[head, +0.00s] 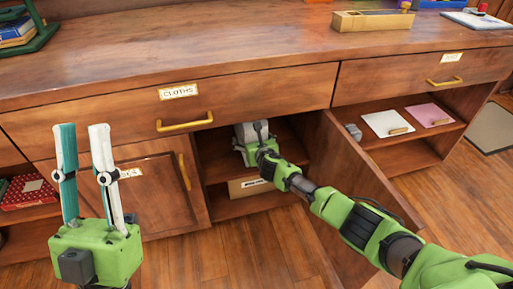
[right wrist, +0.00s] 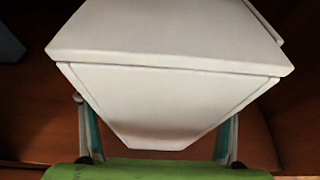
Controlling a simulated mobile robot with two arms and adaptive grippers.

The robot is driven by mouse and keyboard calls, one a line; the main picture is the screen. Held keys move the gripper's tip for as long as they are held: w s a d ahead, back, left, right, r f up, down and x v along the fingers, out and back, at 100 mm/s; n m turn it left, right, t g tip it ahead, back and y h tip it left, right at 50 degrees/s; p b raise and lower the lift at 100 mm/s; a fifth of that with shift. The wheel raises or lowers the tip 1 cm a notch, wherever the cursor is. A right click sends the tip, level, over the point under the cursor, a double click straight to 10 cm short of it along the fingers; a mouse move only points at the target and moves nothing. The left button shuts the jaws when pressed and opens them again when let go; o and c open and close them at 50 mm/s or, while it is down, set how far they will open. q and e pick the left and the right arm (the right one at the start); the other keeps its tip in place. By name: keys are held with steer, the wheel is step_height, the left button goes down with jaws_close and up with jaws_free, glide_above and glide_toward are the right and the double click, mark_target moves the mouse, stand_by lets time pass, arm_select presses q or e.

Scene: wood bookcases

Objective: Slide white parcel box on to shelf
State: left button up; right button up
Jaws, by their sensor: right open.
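The white parcel box (right wrist: 170,90) fills the middle of the right wrist view. It has a flat top edge and a tapering front face. My right gripper (head: 252,148) reaches into the open cabinet (head: 210,150) under the drawer marked CLOTHS. Its fingers stand on either side of the box and are open; whether they touch it I cannot tell. In the head view the box (head: 246,131) is mostly hidden by my right gripper and shows only as a pale shape on the cabinet's upper shelf. My left gripper (head: 82,127) is open and empty, in front of the closed left door.
The cabinet door (head: 345,190) stands open beside my right arm. A labelled bin (head: 239,188) sits on the lower shelf. White and pink folders (head: 388,122) lie in the right bay. A red box (head: 28,192) is at far left. The countertop (head: 190,50) is largely clear.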

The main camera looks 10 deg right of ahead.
steer(key=shift+v, duration=0.85)
steer(key=v, duration=0.3)
steer(key=shift+s, duration=0.35)
steer(key=s, duration=1.9)
steer(key=shift+s+d, duration=0.2)
steer(key=shift+d, duration=0.2)
steer(key=shift+r, duration=0.1)
